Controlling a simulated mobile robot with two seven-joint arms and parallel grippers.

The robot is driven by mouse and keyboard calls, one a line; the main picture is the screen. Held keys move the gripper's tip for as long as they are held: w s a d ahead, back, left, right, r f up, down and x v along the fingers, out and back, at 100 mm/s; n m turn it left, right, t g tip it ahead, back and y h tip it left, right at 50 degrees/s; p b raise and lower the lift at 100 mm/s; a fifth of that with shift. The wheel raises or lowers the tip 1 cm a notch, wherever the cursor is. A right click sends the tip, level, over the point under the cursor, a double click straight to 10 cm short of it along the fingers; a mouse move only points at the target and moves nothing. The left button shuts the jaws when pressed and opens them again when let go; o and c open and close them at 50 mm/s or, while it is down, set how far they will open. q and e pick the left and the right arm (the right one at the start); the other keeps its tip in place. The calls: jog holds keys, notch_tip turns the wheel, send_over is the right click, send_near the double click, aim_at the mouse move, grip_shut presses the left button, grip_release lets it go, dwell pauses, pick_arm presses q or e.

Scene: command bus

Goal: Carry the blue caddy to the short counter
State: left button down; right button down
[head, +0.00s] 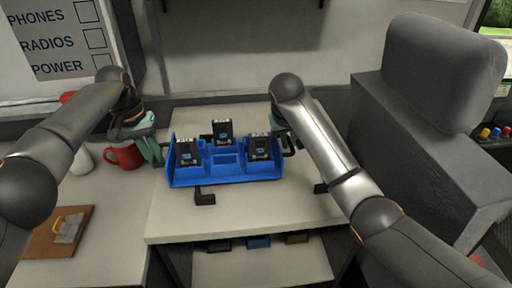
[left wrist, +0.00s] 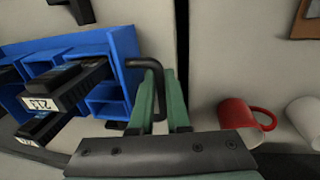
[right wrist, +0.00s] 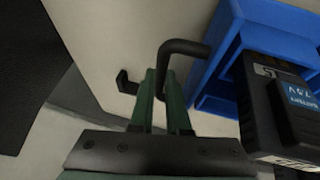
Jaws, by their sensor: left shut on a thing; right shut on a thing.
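The blue caddy (head: 225,172) is at the middle of the head view, over the white counter; I cannot tell whether it touches the top. It looks level and holds three black box-shaped devices (head: 260,148). A black bar handle stands out from each side. My left gripper (head: 153,148) is shut on the left handle (left wrist: 155,70). My right gripper (head: 287,140) is shut on the right handle (right wrist: 185,46). The caddy's blue wall also shows in the left wrist view (left wrist: 122,45) and the right wrist view (right wrist: 222,50).
A red mug (head: 125,157), a white cup (head: 82,160) and a brown board (head: 42,240) are on the left counter. A grey seat (head: 420,90) stands at right. A lower shelf (head: 260,268) holds small items.

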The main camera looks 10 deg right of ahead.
pick_arm(q)
jog(key=shift+d+f, duration=0.1)
jog(key=shift+f, duration=0.6)
pick_arm(e)
jog(key=shift+f, duration=0.7)
pick_arm(q)
jog(key=c, duration=1.3)
grip_release()
jog(key=shift+f, duration=0.15)
pick_arm(e)
jog(key=c, duration=1.3)
grip_release()
jog(key=shift+f, duration=0.15)
pick_arm(q)
jog(key=o, duration=0.4)
pick_arm(e)
jog(key=o, duration=0.4)
jog(key=shift+s+a, duration=0.1)
jog(key=shift+a+r, duration=0.1)
jog(key=shift+r, duration=0.35)
jog(key=shift+v, duration=3.6)
jog(key=shift+s, duration=0.15)
jog(key=shift+r, duration=0.1)
